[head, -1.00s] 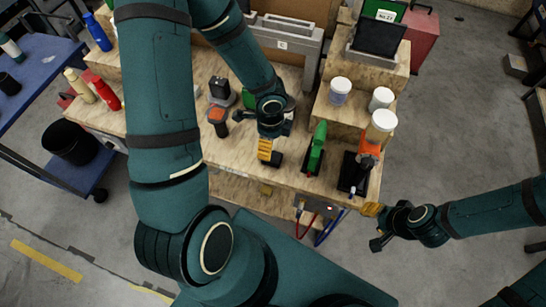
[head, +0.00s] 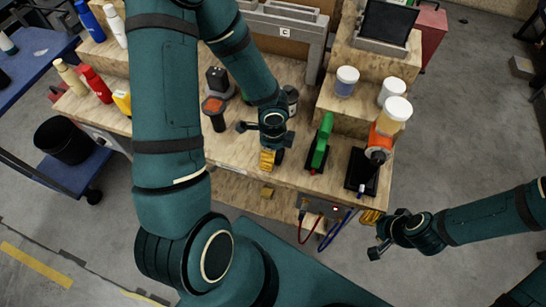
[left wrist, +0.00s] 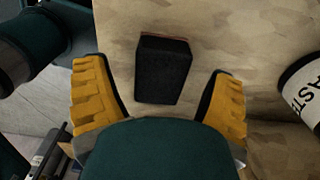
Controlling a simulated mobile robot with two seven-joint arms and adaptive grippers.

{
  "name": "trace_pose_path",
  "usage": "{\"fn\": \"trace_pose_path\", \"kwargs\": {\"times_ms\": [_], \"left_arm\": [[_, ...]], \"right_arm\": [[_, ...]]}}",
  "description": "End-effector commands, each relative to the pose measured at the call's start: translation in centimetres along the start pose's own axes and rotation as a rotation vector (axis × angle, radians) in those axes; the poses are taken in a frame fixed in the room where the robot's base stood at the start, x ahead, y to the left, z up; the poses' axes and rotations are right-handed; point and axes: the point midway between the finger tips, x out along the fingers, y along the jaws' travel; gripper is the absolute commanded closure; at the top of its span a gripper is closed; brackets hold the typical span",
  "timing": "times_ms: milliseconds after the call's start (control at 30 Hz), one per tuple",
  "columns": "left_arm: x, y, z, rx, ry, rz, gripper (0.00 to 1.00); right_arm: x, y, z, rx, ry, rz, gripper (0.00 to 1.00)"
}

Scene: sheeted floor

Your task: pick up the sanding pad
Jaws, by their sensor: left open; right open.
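The sanding pad (left wrist: 162,70) is a black block with a thin reddish-brown edge at its far side, lying on the pale wooden bench top in the left wrist view. My left gripper (head: 268,160) is over the bench near its front edge. In the left wrist view its two yellow-padded fingers are spread apart, one on each side of the pad, with gaps showing. In the head view the wrist and fingers largely hide the pad. My right gripper (head: 375,234) is open and empty, off the bench's front right corner.
A labelled bottle (left wrist: 304,88) stands right of the pad. A drill-like tool (head: 214,110) is to the left. White-lidded jars (head: 346,81) stand on the step behind.

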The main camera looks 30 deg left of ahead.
Motion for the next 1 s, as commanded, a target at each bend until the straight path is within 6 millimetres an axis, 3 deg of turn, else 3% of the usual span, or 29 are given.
{"fn": "trace_pose_path", "kwargs": {"times_ms": [100, 367, 567, 600, 1000], "left_arm": [[1.31, -0.02, -0.01, -0.001, 0.001, 0.0, 0.16], [1.21, -0.03, -0.01, -0.001, 0.001, -0.001, 0.16], [1.21, -0.03, -0.01, -0.001, 0.0, 0.0, 0.83], [1.21, -0.03, 0.0, -0.001, 0.0, 0.0, 0.89], [0.79, -0.03, 0.0, -0.001, 0.0, -0.001, 0.89]], "right_arm": [[1.09, 0.38, 0.32, -0.002, -0.005, 0.001, 0.53], [0.96, 0.31, 0.33, -0.003, -0.006, 0.0, 0.53], [0.96, 0.31, 0.33, -0.003, -0.006, 0.0, 0.53], [0.96, 0.3, 0.33, -0.003, -0.006, 0.0, 0.53], [0.6, 0.18, 0.24, -0.002, -0.005, 0.0, 0.53]]}}
